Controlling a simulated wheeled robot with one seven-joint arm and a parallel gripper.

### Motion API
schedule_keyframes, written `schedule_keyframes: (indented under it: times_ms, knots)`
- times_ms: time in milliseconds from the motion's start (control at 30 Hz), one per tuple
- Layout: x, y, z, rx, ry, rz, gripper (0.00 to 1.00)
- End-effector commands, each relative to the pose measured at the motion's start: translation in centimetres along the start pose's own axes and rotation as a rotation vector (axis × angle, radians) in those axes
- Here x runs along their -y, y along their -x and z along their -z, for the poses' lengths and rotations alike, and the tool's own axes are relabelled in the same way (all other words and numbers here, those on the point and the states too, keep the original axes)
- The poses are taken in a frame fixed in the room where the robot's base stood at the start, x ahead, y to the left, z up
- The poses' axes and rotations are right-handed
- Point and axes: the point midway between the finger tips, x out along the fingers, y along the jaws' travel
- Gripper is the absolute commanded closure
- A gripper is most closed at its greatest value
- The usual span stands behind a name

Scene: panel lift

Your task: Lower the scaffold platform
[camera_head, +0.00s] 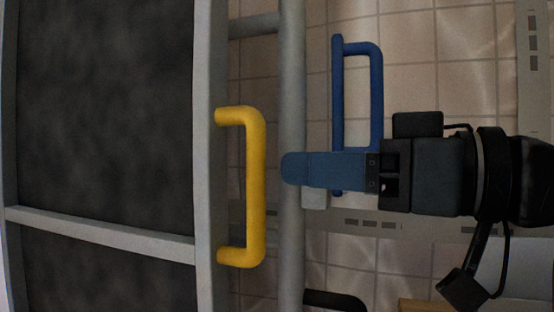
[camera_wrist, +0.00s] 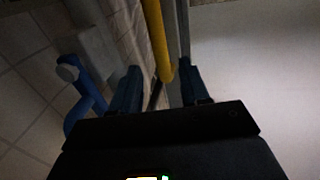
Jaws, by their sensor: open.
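The scaffold platform (camera_head: 100,110) is a dark panel in a grey frame, at the left of the head view. A yellow handle (camera_head: 256,185) sticks out from its right rail. My gripper (camera_head: 288,168) points left, its blue fingers overlapping a grey post in the picture, with a small gap between fingertips and handle. In the wrist view my gripper (camera_wrist: 160,72) is open and empty. The yellow handle (camera_wrist: 155,38) shows there between the two fingers in the picture, seemingly just beyond the tips. Whether it lies inside the jaws in depth, I cannot tell.
The grey post (camera_head: 292,80) runs vertically between platform and gripper base. A blue handle (camera_head: 376,90) stands right of it, and also shows at the left of the wrist view (camera_wrist: 82,100). Tiled surface (camera_head: 410,50) lies behind. A dark bar (camera_head: 335,299) shows at the bottom.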

Motion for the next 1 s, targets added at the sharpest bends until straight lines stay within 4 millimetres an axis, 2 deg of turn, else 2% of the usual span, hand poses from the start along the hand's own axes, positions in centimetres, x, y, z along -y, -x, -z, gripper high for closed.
schedule_keyframes:
  times_ms: [167,600,767,1000]
  knots:
    - [0.3,-1.0,0.3,0.008,0.009,0.011,0.55]
    - [0.2,-7.0,0.3,0.007,0.009,0.009,0.55]
    - [0.2,-7.8,0.2,0.005,0.009,0.007,0.55]
    - [0.2,-7.8,0.2,0.005,0.010,0.006,0.55]
